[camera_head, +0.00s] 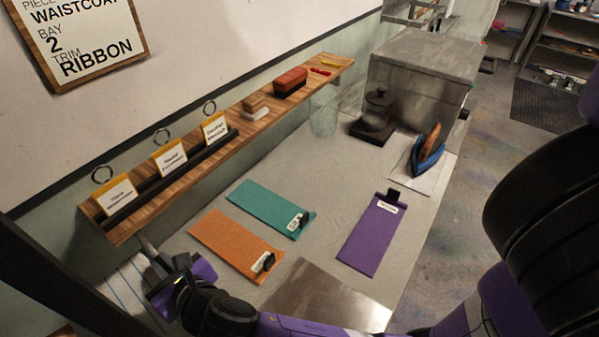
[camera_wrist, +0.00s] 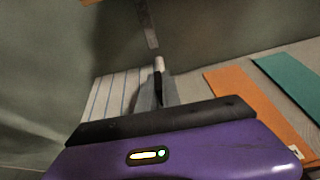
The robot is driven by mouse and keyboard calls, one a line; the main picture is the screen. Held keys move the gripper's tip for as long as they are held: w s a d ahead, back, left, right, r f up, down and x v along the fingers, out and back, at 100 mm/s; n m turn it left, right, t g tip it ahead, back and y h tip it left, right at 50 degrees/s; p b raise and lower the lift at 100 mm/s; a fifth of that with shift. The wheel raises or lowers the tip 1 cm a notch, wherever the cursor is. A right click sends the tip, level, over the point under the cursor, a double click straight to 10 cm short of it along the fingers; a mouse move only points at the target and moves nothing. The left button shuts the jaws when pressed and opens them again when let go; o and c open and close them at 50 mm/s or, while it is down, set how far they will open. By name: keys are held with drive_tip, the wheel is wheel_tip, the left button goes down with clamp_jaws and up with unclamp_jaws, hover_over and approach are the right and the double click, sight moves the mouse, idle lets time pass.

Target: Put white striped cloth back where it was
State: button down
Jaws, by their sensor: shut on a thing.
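The white striped cloth (camera_head: 125,292), white with thin blue lines, shows at the lower left beside the wall. It also shows in the wrist view (camera_wrist: 108,98), left of the fingers. My gripper (camera_head: 152,252) is at the cloth's upper right edge, below the wooden shelf. In the wrist view my gripper (camera_wrist: 158,78) is shut at the cloth's edge. The exact grip is small and partly hidden by the fingers. My wrist and arm cover the cloth's right part in the head view.
Orange (camera_head: 235,243), teal (camera_head: 270,208) and purple (camera_head: 369,232) boards lie on the grey worktop. The wooden shelf (camera_head: 225,146) with labelled cards runs along the wall above. A blue iron (camera_head: 428,160) and a grey box (camera_head: 425,65) stand farther back.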

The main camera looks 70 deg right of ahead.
drive_tip(key=shift+w+a+f+b, duration=0.2)
drive_tip(key=shift+f+b, duration=0.1)
drive_tip(key=shift+f, duration=0.2)
drive_tip(key=shift+w+a+f+b, duration=0.1)
drive_tip(key=shift+a+f+b, duration=0.15)
drive_tip(key=shift+f, duration=0.25)
drive_tip(key=shift+a, duration=0.1)
drive_tip(key=shift+w, duration=0.1)
drive_tip(key=shift+r, duration=0.1)
